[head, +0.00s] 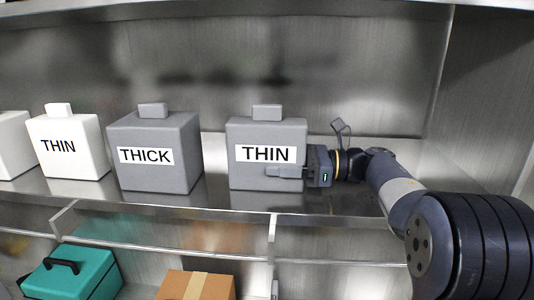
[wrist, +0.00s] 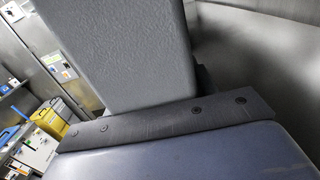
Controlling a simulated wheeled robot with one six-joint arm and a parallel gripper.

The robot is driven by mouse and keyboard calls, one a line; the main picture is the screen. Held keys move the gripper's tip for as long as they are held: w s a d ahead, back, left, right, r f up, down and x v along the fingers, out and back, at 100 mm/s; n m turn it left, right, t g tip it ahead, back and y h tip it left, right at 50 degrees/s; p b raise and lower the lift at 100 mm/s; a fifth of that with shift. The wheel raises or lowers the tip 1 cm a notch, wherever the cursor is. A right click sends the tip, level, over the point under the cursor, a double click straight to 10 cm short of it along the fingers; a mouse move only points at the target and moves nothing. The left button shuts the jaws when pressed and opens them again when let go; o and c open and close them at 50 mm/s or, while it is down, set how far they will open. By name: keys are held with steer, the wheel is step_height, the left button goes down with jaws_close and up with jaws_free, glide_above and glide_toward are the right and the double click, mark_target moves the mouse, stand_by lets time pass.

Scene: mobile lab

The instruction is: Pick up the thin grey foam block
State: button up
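The thin grey foam block (head: 267,135) stands upright on the upper shelf in the head view, with a white "THIN" label and a small tab on top. My gripper (head: 288,171) reaches in from the right at its lower right side. One finger shows in front of the block's face, just under the label; the other finger is hidden. In the wrist view, a grey textured surface, likely the foam block (wrist: 115,50), rises close beyond a dark bolted bar of my gripper. Whether the fingers press on the block cannot be seen.
A grey "THICK" block (head: 155,176) stands to the left with a gap between, then a white "THIN" block (head: 68,163) and another white block (head: 14,147). A teal case (head: 75,278) and a cardboard box (head: 205,288) sit below. Metal walls bound the back and right.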

steer(key=c, duration=0.4)
steer(key=shift+c, duration=0.2)
